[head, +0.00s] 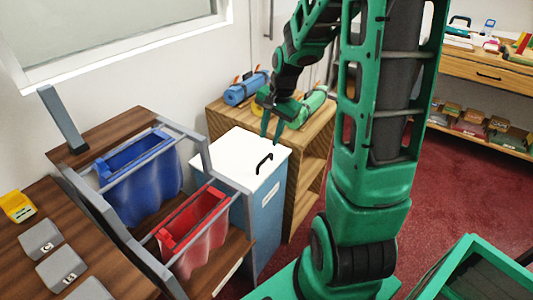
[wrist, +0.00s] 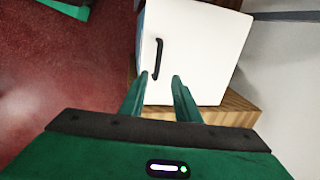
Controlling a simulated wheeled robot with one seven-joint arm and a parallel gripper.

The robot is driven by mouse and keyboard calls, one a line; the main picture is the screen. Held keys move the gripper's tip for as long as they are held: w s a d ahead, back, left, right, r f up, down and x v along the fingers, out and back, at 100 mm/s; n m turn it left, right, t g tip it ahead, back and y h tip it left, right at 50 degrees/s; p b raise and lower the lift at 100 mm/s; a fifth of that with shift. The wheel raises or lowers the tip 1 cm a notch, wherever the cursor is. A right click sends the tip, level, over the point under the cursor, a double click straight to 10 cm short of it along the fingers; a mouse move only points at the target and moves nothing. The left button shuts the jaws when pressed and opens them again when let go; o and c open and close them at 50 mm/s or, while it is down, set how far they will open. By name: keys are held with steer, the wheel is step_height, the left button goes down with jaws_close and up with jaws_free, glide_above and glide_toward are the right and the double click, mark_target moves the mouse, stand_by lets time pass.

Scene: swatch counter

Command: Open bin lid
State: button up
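The bin (head: 266,215) is a blue box with a white lid (head: 240,160), and the lid is down. A black bar handle (head: 264,163) stands on the lid near its right edge. In the wrist view the white lid (wrist: 205,55) fills the upper middle, with the handle (wrist: 157,58) at its left side. The handle's lower end shows close to the left fingertip; I cannot tell the height gap.
A wooden shelf unit (head: 304,190) stands behind the bin, with a blue roll (head: 245,88) and a green roll (head: 314,100) on top. A rack with a blue bag (head: 145,170) and a red bag (head: 197,230) stands close at the left. Red floor (head: 440,190) lies open to the right.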

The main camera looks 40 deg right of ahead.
mark_target(265, 158)
steer(key=f, duration=0.3)
steer(key=w+f, duration=0.1)
steer(key=f, duration=0.5)
steer(key=shift+w+a+f, duration=0.25)
steer(key=shift+w+a, duration=0.05)
steer(key=shift+a, duration=0.05)
